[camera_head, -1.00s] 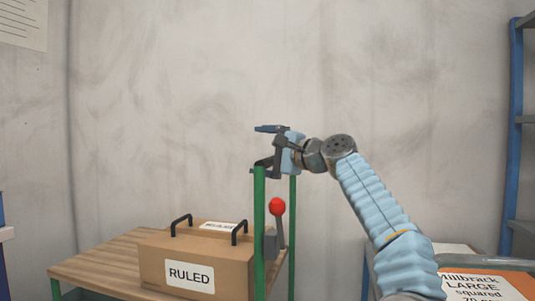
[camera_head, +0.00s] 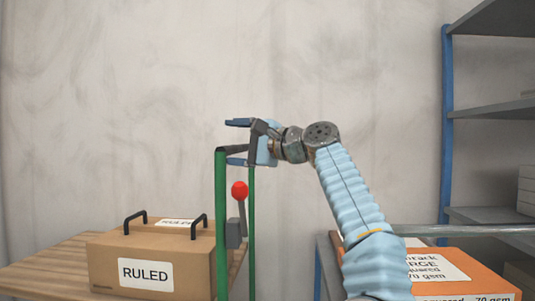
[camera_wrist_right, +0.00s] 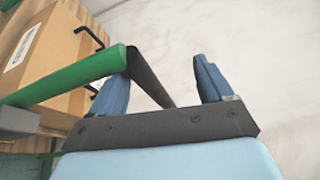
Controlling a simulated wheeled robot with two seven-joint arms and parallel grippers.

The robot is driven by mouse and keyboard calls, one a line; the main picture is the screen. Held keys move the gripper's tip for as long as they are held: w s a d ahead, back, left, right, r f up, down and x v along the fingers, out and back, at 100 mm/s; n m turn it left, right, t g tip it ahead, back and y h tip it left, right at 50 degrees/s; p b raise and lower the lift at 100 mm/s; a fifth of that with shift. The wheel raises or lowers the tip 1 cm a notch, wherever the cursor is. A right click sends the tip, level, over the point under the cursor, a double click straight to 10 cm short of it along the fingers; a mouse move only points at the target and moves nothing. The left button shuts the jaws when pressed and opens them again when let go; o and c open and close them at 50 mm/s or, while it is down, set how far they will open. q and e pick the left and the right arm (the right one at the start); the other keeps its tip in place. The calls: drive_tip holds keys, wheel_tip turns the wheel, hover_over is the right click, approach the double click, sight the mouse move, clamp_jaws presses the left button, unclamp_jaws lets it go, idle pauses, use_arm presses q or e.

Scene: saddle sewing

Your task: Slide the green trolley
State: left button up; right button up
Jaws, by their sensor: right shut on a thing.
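The green trolley (camera_head: 221,225) stands left of the middle in the head view, with two upright green posts and a wooden deck (camera_head: 45,262). A dark crossbar (camera_head: 233,150) joins the posts at the top. My right gripper (camera_head: 238,142) is shut on this handle bar from the right. In the right wrist view, the bar (camera_wrist_right: 150,78) runs between the two blue fingers of my gripper (camera_wrist_right: 158,75), beside the green post (camera_wrist_right: 70,77). A cardboard box (camera_head: 190,262) labelled RULED rides on the deck. My left gripper is not in view.
A red-knobbed lever (camera_head: 240,190) stands by the posts. At right, an orange-and-white box (camera_head: 455,272) sits near a grey rail (camera_head: 470,231). A blue-posted shelf (camera_head: 447,130) stands behind it. A plain wall fills the back.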

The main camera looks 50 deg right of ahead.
drive_tip(key=shift+s+a+r, duration=0.15)
drive_tip(key=shift+s+r, duration=0.35)
drive_tip(key=shift+s, duration=0.25)
drive_tip(key=shift+c, duration=0.3)
drive_tip(key=f+b+v, duration=0.1)
drive_tip(key=b+v, duration=0.1)
drive_tip(key=v, duration=0.5)
drive_tip(key=shift+s+d, duration=0.25)
drive_tip(key=shift+s, duration=0.05)
drive_tip(key=shift+f, duration=0.15)
drive_tip(key=shift+c, duration=0.2)
